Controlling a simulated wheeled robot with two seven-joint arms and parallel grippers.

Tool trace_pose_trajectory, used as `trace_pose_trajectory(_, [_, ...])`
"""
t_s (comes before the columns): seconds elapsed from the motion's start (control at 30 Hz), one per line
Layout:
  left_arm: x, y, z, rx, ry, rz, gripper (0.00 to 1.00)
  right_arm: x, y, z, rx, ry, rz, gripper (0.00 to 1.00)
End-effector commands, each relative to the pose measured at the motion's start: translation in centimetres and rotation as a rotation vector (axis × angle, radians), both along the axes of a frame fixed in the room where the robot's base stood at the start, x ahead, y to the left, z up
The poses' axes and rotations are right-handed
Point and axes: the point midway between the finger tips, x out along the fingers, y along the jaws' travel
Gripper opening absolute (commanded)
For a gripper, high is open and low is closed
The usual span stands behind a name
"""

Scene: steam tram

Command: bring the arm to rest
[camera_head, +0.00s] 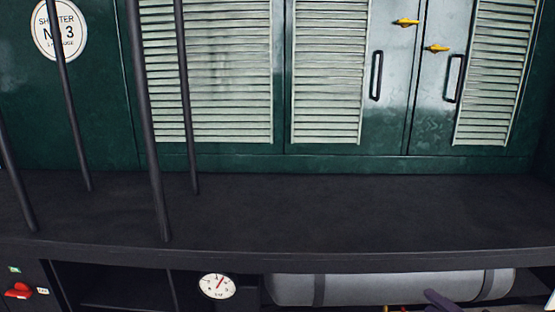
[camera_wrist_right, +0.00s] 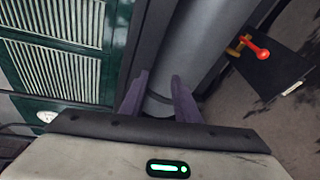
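My right gripper (camera_wrist_right: 160,76) shows in the right wrist view with its two purple fingers spread apart. It is open, and I see nothing held between them. Beyond the fingers lies a grey cylinder (camera_wrist_right: 196,40) with a darker band; I cannot tell whether the fingers touch it. In the head view only a purple part of the right gripper (camera_head: 440,301) shows at the bottom edge, in front of the grey cylinder (camera_head: 400,288). The rest of that arm is out of frame. My left gripper is not in view.
A dark shelf (camera_head: 300,215) runs above the cylinder and looks bare. Dark bars (camera_head: 148,130) stand at the left. A gauge (camera_head: 217,286) and a red knob (camera_head: 18,291) sit below the shelf. A red-ended lever (camera_wrist_right: 257,50) is right of the fingers in the wrist view.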

Motion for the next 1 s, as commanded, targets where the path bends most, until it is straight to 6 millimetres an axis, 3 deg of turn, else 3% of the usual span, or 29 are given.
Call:
trace_pose_trajectory(0.03, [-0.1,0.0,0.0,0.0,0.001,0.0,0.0,-2.0,1.7,-3.6,0.169,0.075,-0.061,0.29])
trace_pose_trajectory(0.2, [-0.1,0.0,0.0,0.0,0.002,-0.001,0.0,-9.0,7.3,-13.0,0.672,0.314,-0.29,0.29])
trace_pose_trajectory(0.3, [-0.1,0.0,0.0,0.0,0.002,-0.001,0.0,-13.5,11.5,-17.3,0.945,0.454,-0.439,0.29])
trace_pose_trajectory(0.4, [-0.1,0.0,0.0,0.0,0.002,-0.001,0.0,-17.4,15.6,-20.0,1.177,0.575,-0.577,0.29])
trace_pose_trajectory(0.5, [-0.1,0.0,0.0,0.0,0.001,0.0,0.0,-20.4,19.0,-21.6,1.348,0.667,-0.687,0.29])
trace_pose_trajectory(0.63, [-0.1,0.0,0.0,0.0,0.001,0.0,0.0,-22.5,21.6,-22.3,1.475,0.733,-0.772,0.29])
trace_pose_trajectory(1.0, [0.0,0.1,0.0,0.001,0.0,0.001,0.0,-23.0,22.2,-22.5,1.507,0.751,-0.792,0.29])
